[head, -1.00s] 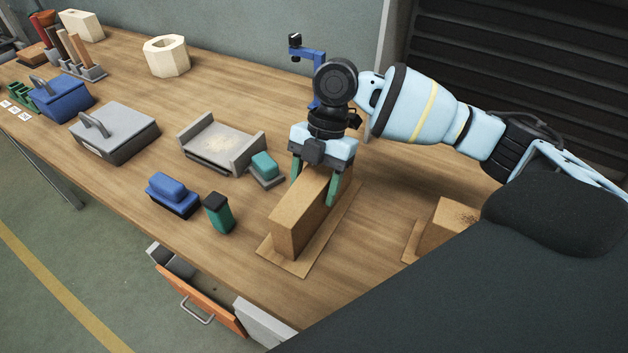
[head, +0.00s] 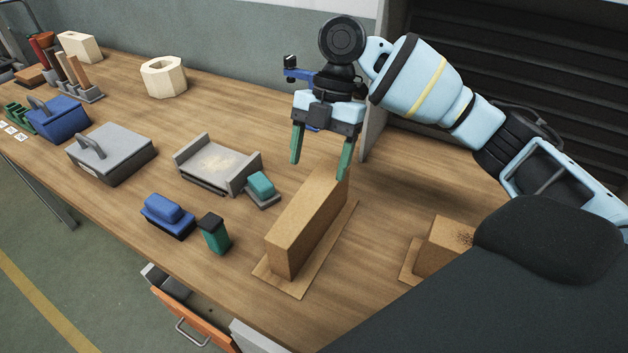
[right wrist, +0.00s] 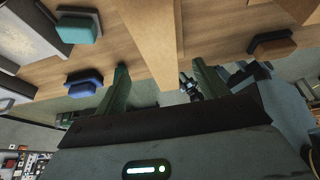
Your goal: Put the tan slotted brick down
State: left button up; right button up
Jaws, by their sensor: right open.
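The tan slotted brick (head: 305,222) is a long tan block standing on a thin tan board (head: 322,258) on the workbench. No slot can be made out from here. My right gripper (head: 320,170) is open and empty, raised above the brick's far end, with its green fingers apart. In the right wrist view the brick (right wrist: 152,35) runs between and beyond the spread fingers (right wrist: 160,78). My left gripper is not in view.
On the workbench (head: 130,200), a teal block on a grey base (head: 261,186), a green bottle with a dark cap (head: 214,233), a blue brush (head: 167,215) and a grey tray (head: 217,166) stand left of the brick. Another tan block (head: 445,245) stands right. An orange drawer (head: 190,318) is open below.

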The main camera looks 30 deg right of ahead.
jog(key=shift+v, duration=1.25)
